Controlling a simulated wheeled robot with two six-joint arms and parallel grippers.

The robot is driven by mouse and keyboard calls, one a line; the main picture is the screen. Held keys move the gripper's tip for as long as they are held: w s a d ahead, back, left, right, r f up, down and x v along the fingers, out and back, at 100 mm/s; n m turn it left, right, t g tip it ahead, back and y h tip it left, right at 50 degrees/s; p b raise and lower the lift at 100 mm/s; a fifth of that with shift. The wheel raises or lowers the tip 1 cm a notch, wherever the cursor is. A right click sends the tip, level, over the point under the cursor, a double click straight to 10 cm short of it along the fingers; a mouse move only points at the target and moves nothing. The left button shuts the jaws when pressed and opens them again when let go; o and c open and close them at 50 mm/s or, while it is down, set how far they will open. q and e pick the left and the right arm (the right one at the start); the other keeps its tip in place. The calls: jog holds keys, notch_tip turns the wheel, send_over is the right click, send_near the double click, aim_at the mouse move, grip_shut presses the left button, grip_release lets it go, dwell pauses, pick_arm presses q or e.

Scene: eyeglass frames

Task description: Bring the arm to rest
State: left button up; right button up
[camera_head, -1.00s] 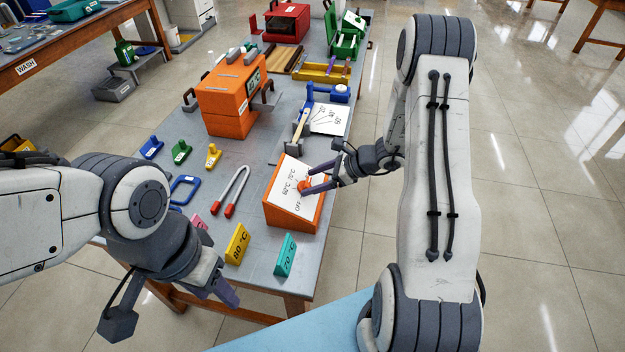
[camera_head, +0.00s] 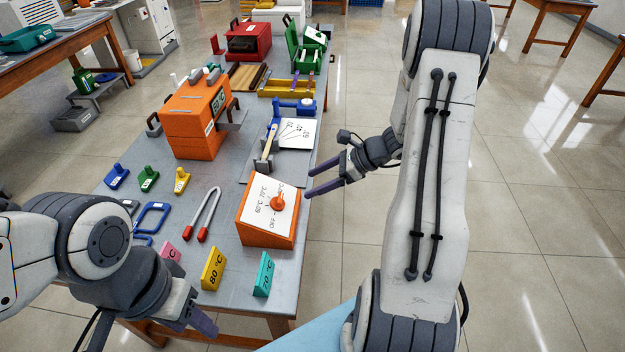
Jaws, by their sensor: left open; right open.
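My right gripper (camera_head: 312,182) is open and empty. Its fingers point left, just off the right side of the orange control box (camera_head: 268,232), apart from its orange knob (camera_head: 278,202). The box has a sloped white face marked with temperatures and OFF. My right arm (camera_head: 440,170) stands tall on the right of the view. My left gripper (camera_head: 196,326) is low at the left, near the front edge of the table, pointing down and right. It is open, and its fingertips are partly hidden by its own body.
On the grey table (camera_head: 225,265) stand a yellow 80 °C block (camera_head: 213,269), a teal 70 °C block (camera_head: 263,274), a pink block (camera_head: 170,251), a red-tipped U-shaped tool (camera_head: 208,215) and an orange heater (camera_head: 197,120). Open floor (camera_head: 535,230) lies to the right.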

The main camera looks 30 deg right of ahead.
jog(key=s+a+r+n+g, duration=0.2)
jog(key=s+a+n, duration=0.15)
jog(key=a, duration=0.25)
jog(key=s+a+r+n+g+h, duration=0.1)
jog(key=s+a+r+n+g, duration=0.15)
jog(key=a+n, duration=0.3)
jog(key=s+a+r+n+g, duration=0.2)
jog(key=s+a+n, duration=0.15)
jog(key=a, duration=0.35)
jog(key=s+a+r+n+h, duration=0.2)
jog(key=s+n+h, duration=0.1)
jog(key=s+n, duration=0.4)
jog(key=s+a+r+n+h, duration=0.2)
jog(key=s+n, duration=0.6)
jog(key=n, duration=0.5)
jog(key=shift+a+h, duration=0.7)
jog(key=shift+h, duration=0.1)
